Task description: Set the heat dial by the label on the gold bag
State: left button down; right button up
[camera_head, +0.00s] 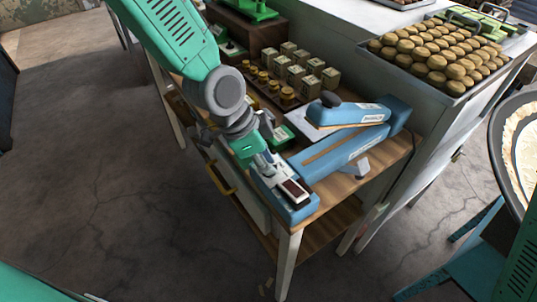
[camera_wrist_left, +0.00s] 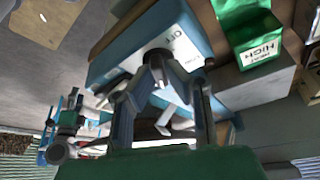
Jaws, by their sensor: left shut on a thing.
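The blue heat sealer (camera_head: 335,153) stands on the wooden table, its arm raised. Its front control face shows in the left wrist view (camera_wrist_left: 185,25) with a black dial (camera_wrist_left: 157,56) and the printed word OFF beside it. My left gripper (camera_head: 266,166) is at the sealer's front end. Its fingers (camera_wrist_left: 157,75) are shut on the dial. The dial's pointer setting is hidden by the fingers. A green bag (camera_wrist_left: 245,25) with a white label reading HEAT HIGH (camera_wrist_left: 261,52) stands beside the sealer. I cannot make out a gold bag. My right gripper is out of view.
Several small boxes (camera_head: 297,77) and gold-topped jars (camera_head: 287,95) stand behind the sealer. A tray of round brown pieces (camera_head: 452,66) is on the counter at the upper right. A large pan (camera_head: 524,140) is at the right edge. The floor at left is clear.

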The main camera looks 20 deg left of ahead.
pick_arm(q)
jog(key=shift+a+f+m+g+p, duration=0.15)
jog(key=shift+m+g+p, duration=0.55)
jog(key=shift+m+p, duration=0.65)
jog(key=shift+m, duration=0.45)
jog(key=c, duration=1.4)
grip_release()
jog(key=shift+w, duration=0.1)
jog(key=shift+a+r, duration=0.2)
jog(key=shift+r, duration=0.25)
jog(key=v, duration=1.1)
jog(key=shift+a, duration=0.3)
jog(key=shift+w+f, duration=0.1)
jog(key=shift+f, duration=0.05)
